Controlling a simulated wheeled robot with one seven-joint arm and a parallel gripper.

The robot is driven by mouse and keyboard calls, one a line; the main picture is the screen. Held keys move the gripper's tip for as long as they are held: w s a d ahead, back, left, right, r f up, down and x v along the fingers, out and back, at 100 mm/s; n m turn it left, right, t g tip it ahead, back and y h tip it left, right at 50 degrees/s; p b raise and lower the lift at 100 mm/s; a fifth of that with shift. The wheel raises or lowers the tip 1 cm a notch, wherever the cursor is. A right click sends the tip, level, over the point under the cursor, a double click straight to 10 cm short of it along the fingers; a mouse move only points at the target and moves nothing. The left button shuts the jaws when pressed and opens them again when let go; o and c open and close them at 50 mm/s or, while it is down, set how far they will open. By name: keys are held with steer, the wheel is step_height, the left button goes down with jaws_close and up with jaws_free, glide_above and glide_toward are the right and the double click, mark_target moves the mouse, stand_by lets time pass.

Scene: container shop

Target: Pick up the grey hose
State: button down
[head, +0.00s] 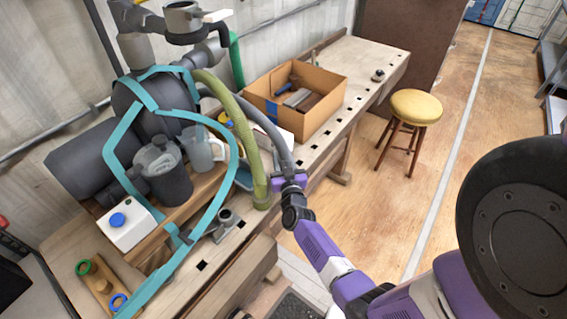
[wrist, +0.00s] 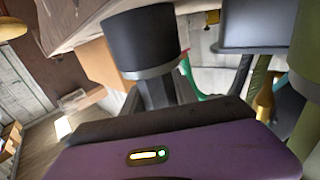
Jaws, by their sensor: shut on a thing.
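The grey hose (head: 268,126) curves from the machine with the dark tank (head: 150,105) down over the front of the bench. Its lower end is at my purple gripper (head: 290,181), which is shut on it beside the bench's front edge. In the wrist view a dark cylinder with a grey collar (wrist: 140,45), apparently the hose end, rises from behind my gripper (wrist: 155,122). The fingertips are hidden there. The green hose (head: 243,130) hangs just left of the grey one, close to my gripper.
The wooden bench (head: 358,62) carries a cardboard box (head: 322,82) behind the hoses. A yellow stool (head: 416,107) stands right. The floor beyond is clear.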

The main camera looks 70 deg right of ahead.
step_height(320, 180, up, 20)
steer(key=p, duration=0.5)
stand_by(0.4)
